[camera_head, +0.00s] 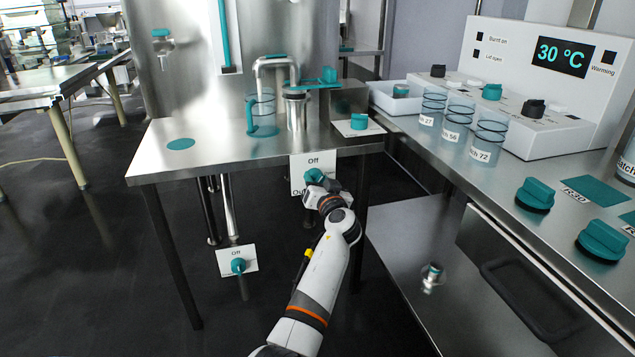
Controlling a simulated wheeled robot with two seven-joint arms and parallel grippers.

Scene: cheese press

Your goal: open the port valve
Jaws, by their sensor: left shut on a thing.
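A white valve plate (298,172) hangs at the front edge of the steel table, with "Off" at its top and a lower label partly hidden by my gripper. Its teal valve knob (314,175) shows just above my fingers. My left gripper (316,186) is shut on this knob, and its fingertips are partly hidden by the hand. A second white plate (224,262), also marked "Off", sits lower left with its own teal knob (238,265), and nothing touches it. I cannot read which plate is named the port valve. My right gripper is not in view.
The steel table (215,150) carries a clear jug (262,108) and a metal cylinder (296,112) under a bent pipe. The floor at left is clear.

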